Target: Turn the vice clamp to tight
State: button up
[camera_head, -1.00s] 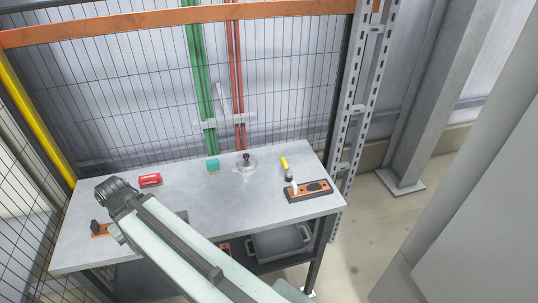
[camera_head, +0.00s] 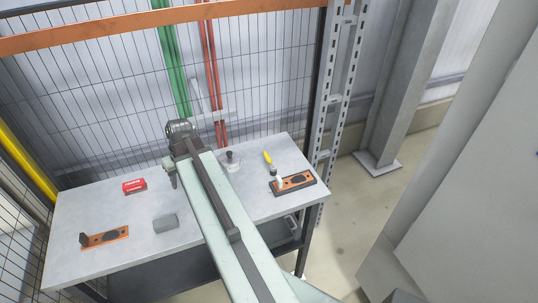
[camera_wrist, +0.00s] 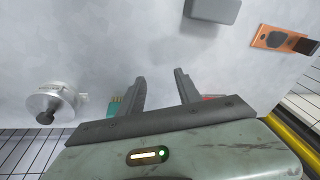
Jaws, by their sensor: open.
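No part is marked as the vice clamp, and I cannot tell which fitting it is. An orange plate with a black upright block (camera_head: 105,237) lies at the table's front left; it also shows at the right of the wrist view (camera_wrist: 280,40). A second orange plate with dark and white parts (camera_head: 293,183) lies at the right end. A round silver fitting with a black knob (camera_head: 233,164) stands near the back, and at the left of the wrist view (camera_wrist: 52,103). My gripper (camera_wrist: 160,80) is open and empty above the table, between the round fitting and the left plate.
On the table (camera_head: 85,205) are a red block (camera_head: 134,186), a grey block (camera_head: 166,224) and a yellow-handled tool (camera_head: 268,158). A teal block (camera_wrist: 115,105) is partly behind a finger. Wire mesh (camera_head: 90,100) stands behind. The table's left middle is clear.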

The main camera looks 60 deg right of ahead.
jog(key=s+d+m+t, duration=0.1)
jog(key=s+d, duration=0.3)
jog(key=d, duration=0.4)
jog(key=s+d+m, duration=0.1)
jog(key=s+d, duration=0.3)
jog(key=d, duration=0.4)
jog(key=m+t+h, duration=0.2)
send_near(269, 157)
jog(key=b+x, duration=0.7)
jog(key=x, duration=0.1)
jog(key=shift+w+f, duration=0.1)
jog(key=shift+f, duration=0.25)
jog(key=shift+r, duration=0.1)
jog(key=shift+a, duration=0.1)
grip_shut()
